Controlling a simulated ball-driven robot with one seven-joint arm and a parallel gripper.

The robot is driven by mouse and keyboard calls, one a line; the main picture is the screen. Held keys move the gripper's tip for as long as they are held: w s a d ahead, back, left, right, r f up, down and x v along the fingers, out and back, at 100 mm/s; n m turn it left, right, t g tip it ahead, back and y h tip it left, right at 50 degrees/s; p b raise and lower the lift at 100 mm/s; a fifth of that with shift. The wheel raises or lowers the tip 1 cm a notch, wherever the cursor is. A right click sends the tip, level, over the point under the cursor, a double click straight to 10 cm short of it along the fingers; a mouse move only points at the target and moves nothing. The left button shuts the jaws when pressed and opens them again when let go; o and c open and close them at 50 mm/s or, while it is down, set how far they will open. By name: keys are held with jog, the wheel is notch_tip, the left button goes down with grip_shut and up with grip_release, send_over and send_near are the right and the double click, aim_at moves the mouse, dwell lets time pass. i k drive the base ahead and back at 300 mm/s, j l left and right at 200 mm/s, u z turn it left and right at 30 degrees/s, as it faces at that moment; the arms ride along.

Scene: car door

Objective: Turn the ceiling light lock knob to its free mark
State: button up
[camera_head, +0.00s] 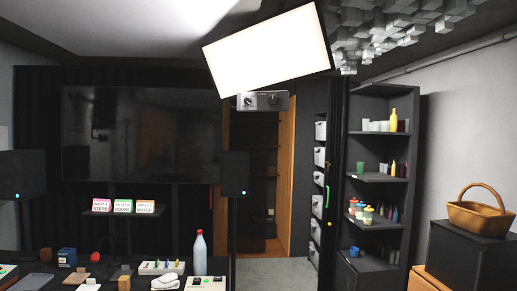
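The ceiling light (268,48) is a bright, tilted white panel at the top middle of the camera_head view. Just below it hangs a small grey control box (282,101) with dark and light round fittings on its front. The lock knob (271,99) appears to be one of these fittings. It is too small to tell its setting, and the free mark cannot be read. My gripper is not in view, so its state and its distance from the knob do not show.
A desk with a bottle (199,254) and several small items spans the lower left. A dark screen (142,135) and speakers (236,174) stand behind it. Shelves (380,178) and a basket (480,211) are at right. Grey floor (280,272) shows at lower middle.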

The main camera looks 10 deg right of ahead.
aim_at(273, 99)
jog(key=i, duration=1.25)
jog(key=i+j+z, duration=0.1)
jog(key=i, duration=1.15)
